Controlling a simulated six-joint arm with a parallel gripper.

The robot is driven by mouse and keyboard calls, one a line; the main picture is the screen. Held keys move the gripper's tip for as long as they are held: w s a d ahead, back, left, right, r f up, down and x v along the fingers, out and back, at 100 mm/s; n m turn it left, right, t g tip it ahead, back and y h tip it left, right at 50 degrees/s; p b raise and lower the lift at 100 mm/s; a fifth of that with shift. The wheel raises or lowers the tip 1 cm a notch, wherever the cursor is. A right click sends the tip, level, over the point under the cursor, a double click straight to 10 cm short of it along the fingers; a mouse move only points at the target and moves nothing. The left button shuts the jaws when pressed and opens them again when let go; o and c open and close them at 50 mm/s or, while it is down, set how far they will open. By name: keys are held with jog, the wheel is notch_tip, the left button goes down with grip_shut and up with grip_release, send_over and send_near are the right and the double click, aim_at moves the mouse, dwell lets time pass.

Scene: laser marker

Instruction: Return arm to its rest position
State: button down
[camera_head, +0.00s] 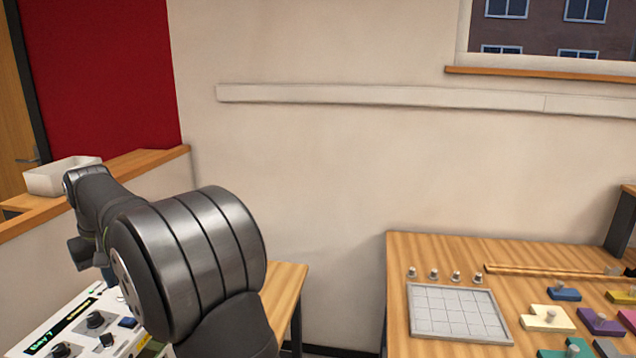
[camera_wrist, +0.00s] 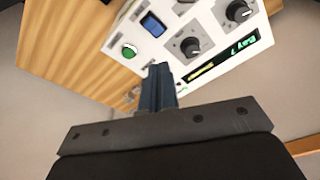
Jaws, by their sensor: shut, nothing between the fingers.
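My arm reaches toward the left in the head view, and its large dark joint fills the lower left. My gripper (camera_wrist: 158,72) shows in the wrist view with its two dark blue fingers together and nothing between them. Its fingertips appear over the edge of a white control panel (camera_wrist: 215,60), close to the green button (camera_wrist: 129,50); I cannot tell whether they touch it. The same panel (camera_head: 62,318) shows at the lower left of the head view, partly hidden by my arm.
A wooden table (camera_head: 425,250) at the right holds a grey grid tray (camera_head: 458,313), several small metal knobs (camera_head: 433,274) and coloured pieces with knobs (camera_head: 549,317). A white bin (camera_head: 62,176) sits on a wooden ledge at the left. A gap separates the two tables.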

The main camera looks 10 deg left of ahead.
jog(key=s+d+r+n+t+y, duration=0.1)
jog(key=s+d+r+y, duration=0.2)
jog(key=d+r, duration=0.6)
jog(key=shift+s+d+r+y, duration=0.35)
jog(key=shift+s+d, duration=0.2)
jog(key=shift+d, duration=0.7)
